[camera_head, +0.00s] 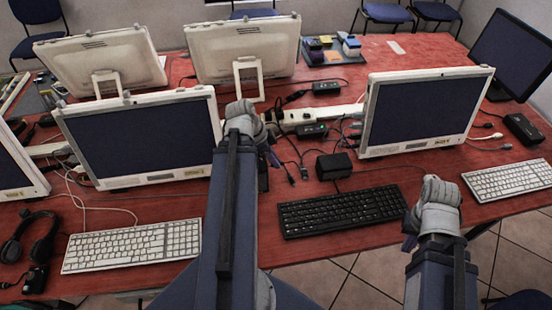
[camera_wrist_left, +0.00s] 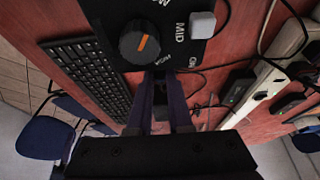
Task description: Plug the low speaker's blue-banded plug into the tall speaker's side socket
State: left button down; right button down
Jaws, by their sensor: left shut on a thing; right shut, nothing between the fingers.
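My left gripper (camera_head: 271,157) is over the middle of the red table. In the left wrist view its fingers (camera_wrist_left: 161,82) are shut on a small dark thing (camera_wrist_left: 160,126), too dark to identify. Their tips meet the edge of a black box (camera_wrist_left: 172,58) with an orange-marked knob and a grey button; touching or just overlapping, I cannot tell. My left arm hides most of this area in the head view. A small black box (camera_head: 335,165) stands right of it. No blue band or side socket is distinguishable. My right gripper (camera_head: 410,243) is shut and empty at the front edge.
A black keyboard (camera_head: 342,210) lies in front, a white keyboard (camera_head: 133,245) at left. Monitors (camera_head: 140,137) (camera_head: 424,110) flank the middle. A white power strip (camera_head: 296,117), adapters (camera_head: 312,131) and loose cable ends (camera_head: 291,177) clutter the centre. A headset (camera_head: 30,235) lies at far left.

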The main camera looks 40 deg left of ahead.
pick_arm(q)
jog(key=shift+s+a, duration=0.75)
jog(key=shift+s, duration=0.1)
dwell(0.6)
jog(key=c, duration=0.8)
grip_release()
jog(key=shift+o, duration=0.2)
jog(key=shift+a+r+p, duration=0.1)
jog(key=shift+r+p, duration=0.4)
jog(key=shift+p, duration=0.05)
jog(key=p+v, duration=0.6)
jog(key=v, duration=0.1)
jog(key=shift+o, duration=0.2)
jog(key=shift+f, duration=0.1)
